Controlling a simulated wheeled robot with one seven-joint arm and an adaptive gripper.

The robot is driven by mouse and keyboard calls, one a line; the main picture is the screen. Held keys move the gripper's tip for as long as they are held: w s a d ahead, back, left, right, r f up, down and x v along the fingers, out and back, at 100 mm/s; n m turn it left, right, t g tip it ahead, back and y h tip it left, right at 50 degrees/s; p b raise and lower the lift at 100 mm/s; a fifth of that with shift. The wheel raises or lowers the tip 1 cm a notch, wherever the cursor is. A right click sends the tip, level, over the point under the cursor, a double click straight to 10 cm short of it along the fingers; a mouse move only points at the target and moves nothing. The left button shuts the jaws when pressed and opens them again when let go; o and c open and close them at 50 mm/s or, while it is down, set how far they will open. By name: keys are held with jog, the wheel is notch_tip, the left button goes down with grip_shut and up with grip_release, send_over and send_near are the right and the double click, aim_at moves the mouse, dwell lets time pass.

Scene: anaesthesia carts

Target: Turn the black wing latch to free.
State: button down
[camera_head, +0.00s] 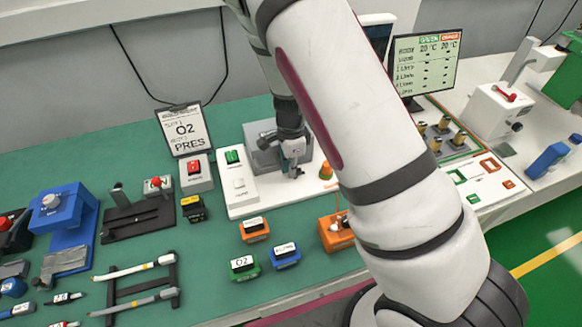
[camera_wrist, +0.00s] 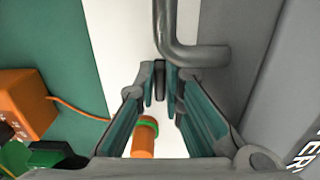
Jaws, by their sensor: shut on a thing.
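The black wing latch (camera_wrist: 160,80) shows in the wrist view as a narrow dark piece between my fingertips. My gripper (camera_wrist: 160,85) is shut on it. In the head view my gripper (camera_head: 294,168) points down at the front of a grey box (camera_head: 262,158) on a white panel, and it hides the latch there. A bent grey bar (camera_wrist: 164,35) runs just beyond my fingertips in the wrist view. Which way the latch is turned cannot be made out.
An orange peg with a green ring (camera_wrist: 145,137) stands close below my fingers; it also shows in the head view (camera_head: 326,170). A white switch box (camera_head: 238,180) stands left of the grey box. An orange box (camera_head: 337,232) with a cable sits in front.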

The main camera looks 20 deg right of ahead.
jog(key=c, duration=1.7)
grip_release()
jog(key=shift+r, duration=4)
jog(key=shift+r, duration=0.1)
jog(key=s+a+r+n+t+y, duration=0.1)
jog(key=s+r+n, duration=0.4)
jog(key=r, duration=0.5)
jog(key=s+a+r+n+t+y, duration=0.1)
jog(key=s+r+n, duration=0.35)
jog(key=r, duration=0.55)
jog(key=s+d+r+n+t+h, duration=0.1)
jog(key=s+r+n, duration=0.3)
jog(key=s, duration=0.3)
jog(key=s+d+r+n+t+h, duration=0.1)
jog(key=s+d+r+n+t, duration=0.1)
jog(key=s, duration=0.5)
jog(key=r+n, duration=0.1)
jog(key=n, duration=0.1)
jog(key=shift+r+n+t, duration=0.3)
jog(key=shift+r+n, duration=0.05)
